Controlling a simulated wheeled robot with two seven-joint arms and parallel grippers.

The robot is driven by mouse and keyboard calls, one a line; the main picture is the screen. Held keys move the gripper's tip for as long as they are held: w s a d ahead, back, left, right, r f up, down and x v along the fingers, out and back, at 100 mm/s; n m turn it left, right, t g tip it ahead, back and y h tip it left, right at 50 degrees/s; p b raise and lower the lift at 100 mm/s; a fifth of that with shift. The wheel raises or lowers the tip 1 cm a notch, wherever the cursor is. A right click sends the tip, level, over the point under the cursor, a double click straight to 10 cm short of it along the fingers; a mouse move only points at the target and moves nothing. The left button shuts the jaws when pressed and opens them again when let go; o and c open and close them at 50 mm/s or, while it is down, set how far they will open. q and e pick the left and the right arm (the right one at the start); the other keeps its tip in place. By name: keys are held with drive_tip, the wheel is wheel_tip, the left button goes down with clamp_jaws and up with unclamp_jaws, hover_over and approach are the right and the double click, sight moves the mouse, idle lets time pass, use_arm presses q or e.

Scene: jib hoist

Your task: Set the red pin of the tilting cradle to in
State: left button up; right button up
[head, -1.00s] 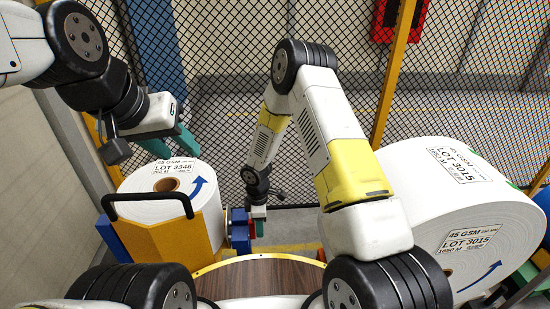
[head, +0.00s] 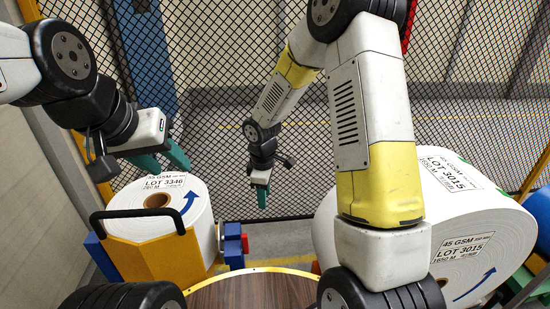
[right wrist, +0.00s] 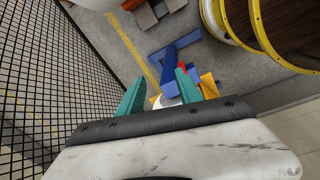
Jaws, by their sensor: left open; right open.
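The tilting cradle (head: 155,258), yellow with blue parts and a black handle, stands at left in the head view, holding an upright white roll (head: 203,213). The small red pin (head: 244,243) shows at the blue block (head: 233,243) on its right side; how far in it sits I cannot tell. My right gripper (head: 262,197) is open and empty, above and beyond the pin, apart from it. In the right wrist view its green fingers (right wrist: 170,92) are spread over the blue and yellow cradle parts (right wrist: 170,62). My left gripper (head: 163,160) is open just above and behind the roll.
A large white roll (head: 480,235) lies on its side at right. A round brown table (head: 250,292) with a yellow rim is in front. A black mesh fence (head: 215,130) stands behind. Bare floor (head: 285,240) lies between cradle and large roll.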

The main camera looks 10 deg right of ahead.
drive_tip(key=s+d+r+m+t, duration=0.1)
drive_tip(key=d+r+m, duration=0.3)
drive_tip(key=r, duration=0.7)
drive_tip(key=shift+s+d+r, duration=0.3)
drive_tip(key=shift+s+d, duration=0.05)
drive_tip(key=shift+s, duration=0.3)
drive_tip(key=s+d+r+m+t+y, duration=0.1)
drive_tip(key=s+d+r+m+t, duration=0.1)
drive_tip(key=s+r+m, duration=0.3)
drive_tip(key=s+d+r+m+t+y, duration=0.1)
drive_tip(key=s+r+m, duration=0.4)
drive_tip(key=s+r, duration=0.5)
drive_tip(key=shift+s+d+r+t, duration=0.3)
drive_tip(key=shift+s+d+t, duration=0.2)
drive_tip(key=shift+s+d, duration=0.7)
drive_tip(key=shift+a, duration=0.1)
